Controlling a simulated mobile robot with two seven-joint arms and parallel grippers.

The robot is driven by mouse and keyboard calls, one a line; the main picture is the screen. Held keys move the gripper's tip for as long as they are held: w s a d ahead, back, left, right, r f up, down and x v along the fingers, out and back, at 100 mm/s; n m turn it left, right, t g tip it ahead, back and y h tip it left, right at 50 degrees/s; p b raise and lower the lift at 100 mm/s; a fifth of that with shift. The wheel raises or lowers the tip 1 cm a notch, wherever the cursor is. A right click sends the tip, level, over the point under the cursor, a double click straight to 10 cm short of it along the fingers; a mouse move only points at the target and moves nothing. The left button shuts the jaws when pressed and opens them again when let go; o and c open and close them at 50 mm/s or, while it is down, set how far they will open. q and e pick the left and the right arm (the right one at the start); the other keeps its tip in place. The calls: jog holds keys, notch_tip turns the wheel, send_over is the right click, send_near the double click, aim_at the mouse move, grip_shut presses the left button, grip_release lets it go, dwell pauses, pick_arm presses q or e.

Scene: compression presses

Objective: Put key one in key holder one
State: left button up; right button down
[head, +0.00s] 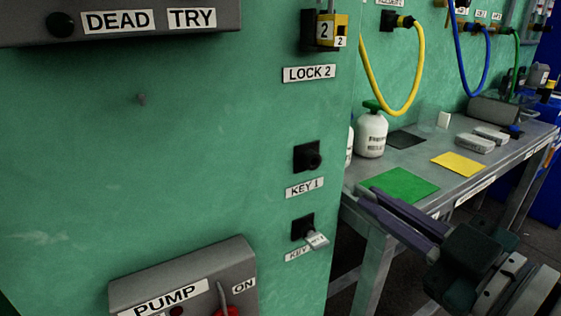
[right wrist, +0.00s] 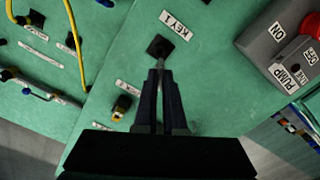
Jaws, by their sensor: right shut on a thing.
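The key one holder (head: 307,157) is a black square with a round socket on the green panel, above its KEY 1 label. It shows as a dark square (right wrist: 160,47) in the right wrist view, and looks empty in the head view. My right gripper (head: 368,202) is in front of the panel, right of and below that holder, apart from it. In the right wrist view my right gripper (right wrist: 161,73) is shut on a small grey key (right wrist: 161,63), its tip pointing at the holder. The key is mostly hidden by the fingers. My left gripper is not in view.
Below, a second key holder (head: 302,226) has a grey key (head: 317,240) in it. A yellow padlock (head: 325,32) hangs above. A grey pump box (head: 185,283) juts out at lower left. A metal bench (head: 425,165) with a white bottle (head: 371,135) stands at right.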

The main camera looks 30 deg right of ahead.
aim_at(357, 191)
jog(key=shift+s, duration=0.15)
jog(key=shift+r+p, duration=0.1)
jog(key=shift+p, duration=0.25)
jog(key=shift+w+a, duration=0.15)
jog(key=shift+w, duration=1.35)
jog(key=shift+w+a, duration=0.1)
jog(key=shift+w, duration=1.35)
jog(key=shift+p, duration=0.4)
jog(key=shift+w, duration=0.1)
jog(key=shift+w, duration=0.3)
